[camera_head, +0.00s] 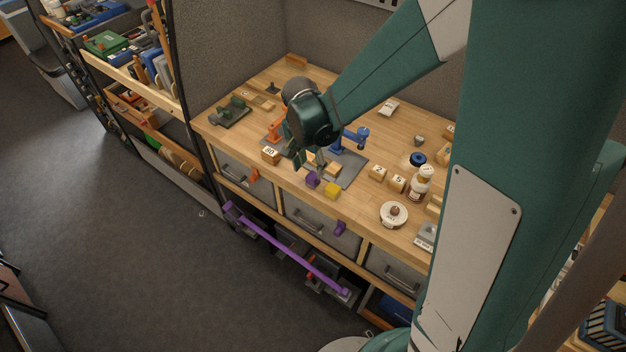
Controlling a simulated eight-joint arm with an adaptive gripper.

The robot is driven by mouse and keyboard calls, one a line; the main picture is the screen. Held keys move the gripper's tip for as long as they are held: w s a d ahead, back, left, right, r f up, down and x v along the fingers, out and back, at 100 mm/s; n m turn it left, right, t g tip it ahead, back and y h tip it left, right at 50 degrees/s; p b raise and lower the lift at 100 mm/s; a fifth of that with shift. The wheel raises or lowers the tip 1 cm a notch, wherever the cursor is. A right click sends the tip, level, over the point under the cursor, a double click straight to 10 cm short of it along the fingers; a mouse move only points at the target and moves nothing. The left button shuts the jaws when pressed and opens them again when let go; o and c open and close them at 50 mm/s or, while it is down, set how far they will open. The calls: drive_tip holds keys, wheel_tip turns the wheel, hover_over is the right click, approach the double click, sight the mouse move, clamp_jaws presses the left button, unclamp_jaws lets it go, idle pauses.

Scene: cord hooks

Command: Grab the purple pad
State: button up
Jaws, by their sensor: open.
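A small purple block (312,179), the likeliest purple pad, sits near the front edge of the wooden workbench (285,90). A yellow block (332,190) lies just to its right. My gripper (308,162) reaches down over the bench, just behind and above the purple block in the picture. Its jaws are open. I cannot tell whether a finger touches the block. My wrist hides part of the bench behind it.
A grey mat (352,168) bears orange and blue hook stands (350,139). Numbered wooden blocks (270,155), a bottle (421,183) and a white round spool (394,214) stand nearby. A purple hook (340,228) and a long purple bar (285,248) are at the bench front.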

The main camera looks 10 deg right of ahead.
sight(313, 176)
drive_tip(key=shift+d+f, duration=0.1)
drive_tip(key=shift+f, duration=0.8)
drive_tip(key=shift+f, duration=0.1)
drive_tip(key=shift+w+d+f, duration=0.1)
drive_tip(key=shift+d+f, duration=0.05)
drive_tip(key=shift+f, duration=0.7)
drive_tip(key=shift+w+d+f, duration=0.1)
drive_tip(key=shift+d+f, duration=0.05)
drive_tip(key=shift+f, duration=0.65)
drive_tip(key=shift+w+d+f, duration=0.1)
drive_tip(key=shift+d+f, duration=0.05)
drive_tip(key=shift+f, duration=0.7)
drive_tip(key=shift+s, duration=0.1)
drive_tip(key=c, duration=0.9)
